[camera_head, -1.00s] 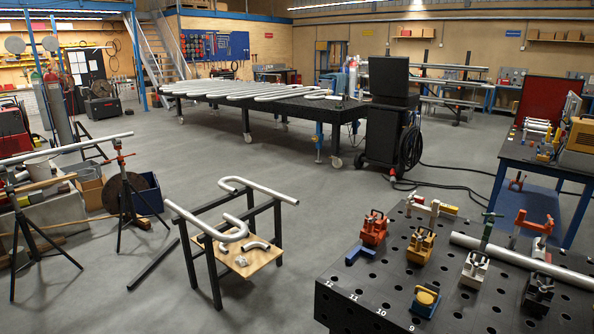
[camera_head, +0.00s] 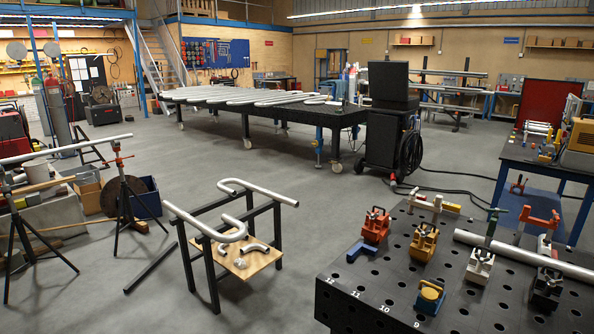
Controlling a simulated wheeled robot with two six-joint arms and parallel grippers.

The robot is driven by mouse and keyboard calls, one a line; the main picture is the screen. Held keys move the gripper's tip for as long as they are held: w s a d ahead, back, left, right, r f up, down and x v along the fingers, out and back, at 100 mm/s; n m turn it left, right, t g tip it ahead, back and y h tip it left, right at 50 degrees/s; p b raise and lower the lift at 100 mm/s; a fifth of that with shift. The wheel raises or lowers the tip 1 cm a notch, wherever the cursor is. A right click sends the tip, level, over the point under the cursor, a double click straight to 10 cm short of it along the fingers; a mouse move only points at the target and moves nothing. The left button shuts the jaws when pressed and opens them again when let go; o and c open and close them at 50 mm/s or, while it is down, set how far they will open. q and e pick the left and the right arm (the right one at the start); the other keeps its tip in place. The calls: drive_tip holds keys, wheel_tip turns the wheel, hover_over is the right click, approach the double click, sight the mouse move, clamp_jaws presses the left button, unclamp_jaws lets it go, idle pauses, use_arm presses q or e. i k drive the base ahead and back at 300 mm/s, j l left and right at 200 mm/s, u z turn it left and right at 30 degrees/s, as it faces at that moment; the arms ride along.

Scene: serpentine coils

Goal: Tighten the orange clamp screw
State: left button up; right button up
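Several clamps stand on a black perforated table at the lower right of the head view. A red-orange block clamp (camera_head: 375,226) is at the table's left side. A yellow-orange block clamp (camera_head: 424,242) stands just right of it. A bright orange-red clamp (camera_head: 538,222) with raised arms stands farther back, behind the long pipe. I cannot tell which of these is the orange clamp meant, and their screws are too small to make out clearly. Neither of my grippers is in view.
A black stand (camera_head: 210,275) with bent tubes is left. Open floor lies between them.

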sight(556, 218)
drive_tip(key=l+z, duration=0.25)
drive_tip(key=z, duration=0.2)
drive_tip(key=i+l+z, duration=0.1)
drive_tip(key=z, duration=0.35)
drive_tip(key=i+l+z, duration=0.15)
drive_tip(key=z, duration=0.3)
drive_tip(key=k+u, duration=0.1)
drive_tip(key=u, duration=0.3)
drive_tip(key=k+l+u, duration=0.1)
drive_tip(key=u, duration=0.25)
